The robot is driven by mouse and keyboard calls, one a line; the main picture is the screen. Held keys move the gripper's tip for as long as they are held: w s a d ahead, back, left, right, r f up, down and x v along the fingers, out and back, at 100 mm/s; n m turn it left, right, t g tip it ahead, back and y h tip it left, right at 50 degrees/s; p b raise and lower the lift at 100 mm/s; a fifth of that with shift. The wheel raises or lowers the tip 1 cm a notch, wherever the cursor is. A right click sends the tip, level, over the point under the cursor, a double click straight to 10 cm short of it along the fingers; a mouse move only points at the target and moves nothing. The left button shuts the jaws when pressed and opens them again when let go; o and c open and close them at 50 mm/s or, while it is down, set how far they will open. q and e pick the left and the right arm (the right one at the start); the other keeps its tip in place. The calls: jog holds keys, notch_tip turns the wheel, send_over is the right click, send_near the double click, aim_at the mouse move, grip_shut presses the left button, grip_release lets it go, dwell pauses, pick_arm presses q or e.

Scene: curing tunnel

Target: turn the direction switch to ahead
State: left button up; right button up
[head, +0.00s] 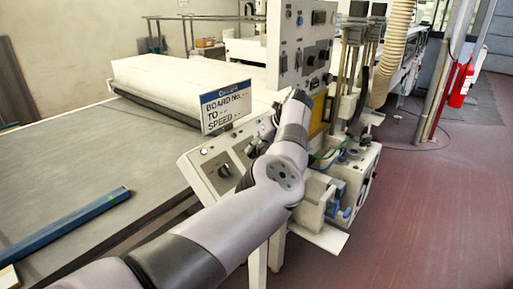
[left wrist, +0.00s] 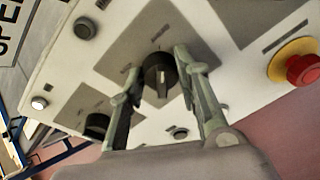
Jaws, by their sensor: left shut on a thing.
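A black rotary knob (left wrist: 158,72) with a pale pointer line sits on a grey plate of the sloped control panel (left wrist: 60,60). My left gripper (left wrist: 162,78) has one finger on each side of this knob and is shut on it. A second black rotary knob (left wrist: 97,122) is at lower left, partly behind a finger. The plate lettering is too blurred to read, so I cannot tell which knob is the direction switch. In the head view my left arm reaches over the panel (head: 203,178) and largely hides the gripper. My right gripper is not in view.
A red mushroom button (left wrist: 302,69) on a yellow ring is right of the held knob. A sign (head: 226,106) stands behind the panel, and an upright switch box (head: 288,50) rises beyond it. A wide conveyor belt (head: 60,180) fills the left. Red floor (head: 440,200) is clear at right.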

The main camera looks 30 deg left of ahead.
pick_arm(q)
jog(key=shift+w+r+m, duration=0.1)
jog(key=shift+r+m, duration=0.05)
jog(key=shift+m, duration=0.25)
jog(key=o, duration=1.2)
jog(key=shift+c, duration=0.2)
jog(key=v, duration=1.2)
jog(key=shift+w+d, duration=0.1)
jog(key=shift+d, duration=0.05)
